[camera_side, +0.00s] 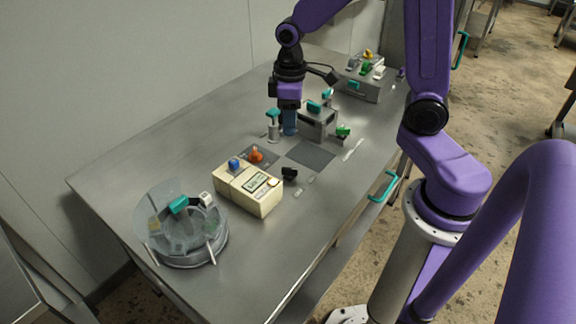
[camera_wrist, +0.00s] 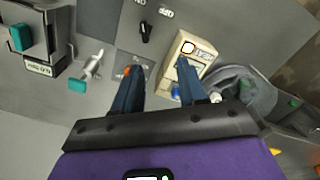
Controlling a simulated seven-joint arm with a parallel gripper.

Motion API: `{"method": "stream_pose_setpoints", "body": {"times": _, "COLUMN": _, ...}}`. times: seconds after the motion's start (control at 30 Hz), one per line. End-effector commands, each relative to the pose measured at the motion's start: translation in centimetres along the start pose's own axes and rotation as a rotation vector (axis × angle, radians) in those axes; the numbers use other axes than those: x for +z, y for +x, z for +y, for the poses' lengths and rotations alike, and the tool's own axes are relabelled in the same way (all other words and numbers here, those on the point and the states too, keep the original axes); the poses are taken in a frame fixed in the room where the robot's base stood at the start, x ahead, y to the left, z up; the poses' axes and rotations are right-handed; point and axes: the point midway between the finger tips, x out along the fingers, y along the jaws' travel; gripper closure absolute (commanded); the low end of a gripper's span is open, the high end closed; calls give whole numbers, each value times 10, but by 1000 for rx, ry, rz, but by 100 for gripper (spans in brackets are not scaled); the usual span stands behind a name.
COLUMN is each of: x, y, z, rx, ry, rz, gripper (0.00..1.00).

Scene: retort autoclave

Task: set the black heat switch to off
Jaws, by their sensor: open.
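The black heat switch (camera_side: 289,173) stands on the bench beside the cream control box. It also shows near the top of the wrist view (camera_wrist: 145,33), with upside-down ON and OFF labels beyond it. Its upper end seems to lean towards the ON label, but it is too small to be sure. My gripper (camera_side: 290,130) is above the bench near the teal-handled valve, away from the switch. In the wrist view its two blue fingers (camera_wrist: 158,72) are apart, with nothing held between them.
The cream control box (camera_side: 245,192) has a display and a blue button. An orange knob (camera_side: 256,155) sits behind it. A round vessel with a clear lid (camera_side: 185,248) is at the near left. A teal-handled valve (camera_side: 273,115) and grey box (camera_side: 318,122) stand near my gripper.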

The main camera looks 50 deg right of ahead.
Motion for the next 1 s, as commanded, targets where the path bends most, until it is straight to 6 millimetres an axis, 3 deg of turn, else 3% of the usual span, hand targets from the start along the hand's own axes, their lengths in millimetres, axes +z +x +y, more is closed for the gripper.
{"method": "stream_pose_setpoints", "body": {"times": 0.1, "x": -5, "y": 7, "z": 22, "rx": -1, "ry": 53, "rz": -4, "gripper": 58}}
{"method": "stream_pose_setpoints", "body": {"times": 0.23, "x": -7, "y": 11, "z": 34, "rx": -1, "ry": 80, "rz": -4, "gripper": 58}}
{"method": "stream_pose_setpoints", "body": {"times": 0.47, "x": -7, "y": 26, "z": 37, "rx": -2, "ry": 85, "rz": -8, "gripper": 58}}
{"method": "stream_pose_setpoints", "body": {"times": 1.0, "x": -6, "y": 111, "z": 36, "rx": -2, "ry": 85, "rz": -9, "gripper": 58}}
